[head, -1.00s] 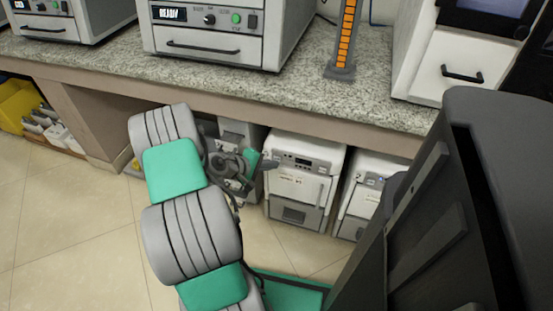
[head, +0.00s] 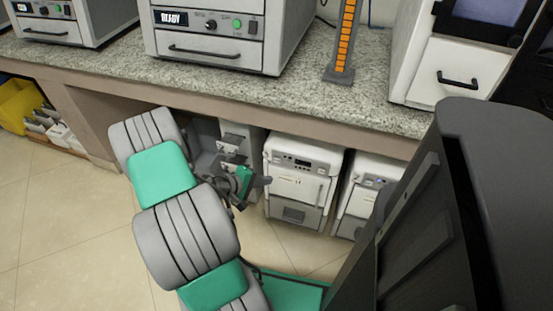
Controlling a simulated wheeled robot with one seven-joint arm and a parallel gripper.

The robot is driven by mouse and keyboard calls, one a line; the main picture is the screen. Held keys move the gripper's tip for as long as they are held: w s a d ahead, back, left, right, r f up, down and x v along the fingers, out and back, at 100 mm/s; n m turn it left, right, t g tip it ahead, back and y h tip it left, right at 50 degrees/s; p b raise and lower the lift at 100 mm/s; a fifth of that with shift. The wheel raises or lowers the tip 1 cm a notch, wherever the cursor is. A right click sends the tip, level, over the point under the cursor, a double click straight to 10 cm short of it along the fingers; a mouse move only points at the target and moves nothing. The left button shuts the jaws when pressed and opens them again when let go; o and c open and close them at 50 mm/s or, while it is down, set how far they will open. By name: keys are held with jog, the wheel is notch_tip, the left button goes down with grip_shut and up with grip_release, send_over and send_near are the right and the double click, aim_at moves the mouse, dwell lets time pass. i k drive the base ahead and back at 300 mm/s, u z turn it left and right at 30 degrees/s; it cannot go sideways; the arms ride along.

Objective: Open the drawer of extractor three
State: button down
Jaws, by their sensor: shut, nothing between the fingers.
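My gripper (head: 265,181) is low in front of the bench, its tip at the left edge of a white unit (head: 302,180) under the bench. It is shut and empty; I cannot tell if it touches the unit. This unit has a small control panel, a front door and a dark lower recess. A bench-top unit (head: 215,38) has a READY display and a closed drawer (head: 204,52) with a dark handle. A similar unit (head: 60,20) stands at upper left, its drawer (head: 45,32) closed. No label readable here tells me which is extractor three.
A second white unit (head: 362,195) stands right of the first under the bench. A grey unit (head: 236,140) is behind my arm. The speckled bench top (head: 300,95) overhangs them. An orange-striped column (head: 344,40) stands on it. Tiled floor (head: 70,230) is clear at left.

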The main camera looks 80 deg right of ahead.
aim_at(301, 213)
jog(key=z, duration=2.9)
